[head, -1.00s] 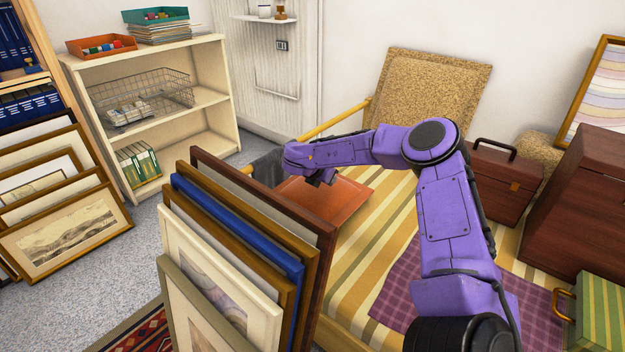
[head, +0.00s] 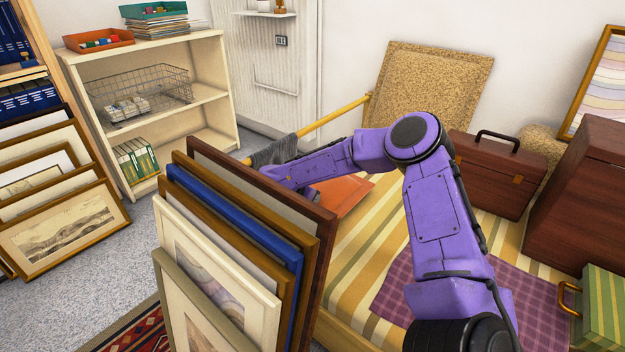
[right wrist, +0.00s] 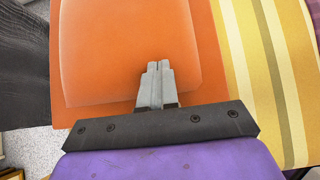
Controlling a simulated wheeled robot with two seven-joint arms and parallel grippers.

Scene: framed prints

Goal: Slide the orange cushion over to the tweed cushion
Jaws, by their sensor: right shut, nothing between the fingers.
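The orange cushion (head: 345,194) lies flat on the striped daybed, partly hidden behind the framed prints and my right arm. It fills much of the right wrist view (right wrist: 130,50). A speckled tan cushion, apparently the tweed one (head: 437,88), leans upright against the back wall, beyond the orange cushion. My right gripper (right wrist: 159,68) is shut and empty over the near part of the orange cushion; I cannot tell whether it touches. In the head view its fingers are hidden behind the prints. My left gripper is not in view.
Framed prints (head: 235,240) stand upright in front of the daybed, near my right forearm. A brown case (head: 495,175) and a speckled bolster (head: 541,147) are at the right. A grey cloth (head: 272,153) hangs on the wooden rail (head: 330,119). Bare striped cover (head: 385,225) lies right of the orange cushion.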

